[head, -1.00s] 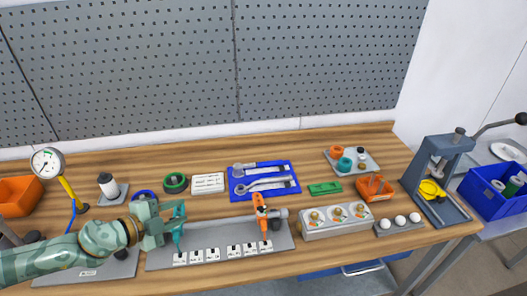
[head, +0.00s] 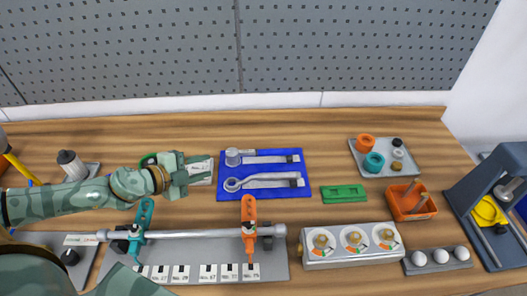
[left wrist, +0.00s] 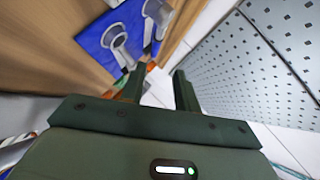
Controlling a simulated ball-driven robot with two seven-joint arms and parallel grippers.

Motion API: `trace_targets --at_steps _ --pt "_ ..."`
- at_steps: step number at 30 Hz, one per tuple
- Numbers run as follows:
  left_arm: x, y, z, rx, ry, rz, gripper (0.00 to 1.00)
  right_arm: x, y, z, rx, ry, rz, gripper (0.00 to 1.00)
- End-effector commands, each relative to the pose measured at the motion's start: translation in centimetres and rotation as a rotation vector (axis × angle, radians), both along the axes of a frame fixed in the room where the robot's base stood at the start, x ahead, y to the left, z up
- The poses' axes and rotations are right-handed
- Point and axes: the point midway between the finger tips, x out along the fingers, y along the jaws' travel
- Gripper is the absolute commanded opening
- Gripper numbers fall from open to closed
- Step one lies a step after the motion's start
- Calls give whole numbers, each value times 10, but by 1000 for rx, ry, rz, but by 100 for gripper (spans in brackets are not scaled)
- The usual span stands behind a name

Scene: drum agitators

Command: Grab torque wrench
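Two silver wrench-like tools lie on a blue mat (head: 226,192) at the middle of the bench. The upper tool (head: 262,158) has a round, drum-like head at its left end. The lower tool (head: 268,181) has a ring-shaped head. I cannot tell for certain which is the torque wrench. My left gripper (head: 206,168) is left of the mat, above a white card, apart from both tools. In the left wrist view its fingers (left wrist: 158,88) are spread and empty, and part of the mat (left wrist: 93,42) shows beyond them. My right gripper is not in view.
A grey plate (head: 205,275) in front carries a metal bar with a teal clamp (head: 143,222) and an orange clamp (head: 249,228). A green block (head: 344,194), a gauge box (head: 352,245) and an orange bin (head: 411,202) stand right of the mat. A pegboard wall is behind.

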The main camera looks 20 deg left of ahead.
Motion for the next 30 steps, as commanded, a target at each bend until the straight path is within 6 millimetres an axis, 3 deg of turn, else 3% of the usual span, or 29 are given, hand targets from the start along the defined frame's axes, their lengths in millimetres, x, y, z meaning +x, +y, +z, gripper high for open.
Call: trace_targets --at_steps 3,8,22,30 --pt "1 0 -13 -1 4 0 32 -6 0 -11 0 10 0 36" --pt "11 -4 -14 -3 1 3 32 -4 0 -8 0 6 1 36" --pt "80 -36 -46 -1 -1 1 32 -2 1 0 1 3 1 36" --pt "101 -47 -55 0 1 0 32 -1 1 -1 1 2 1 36"
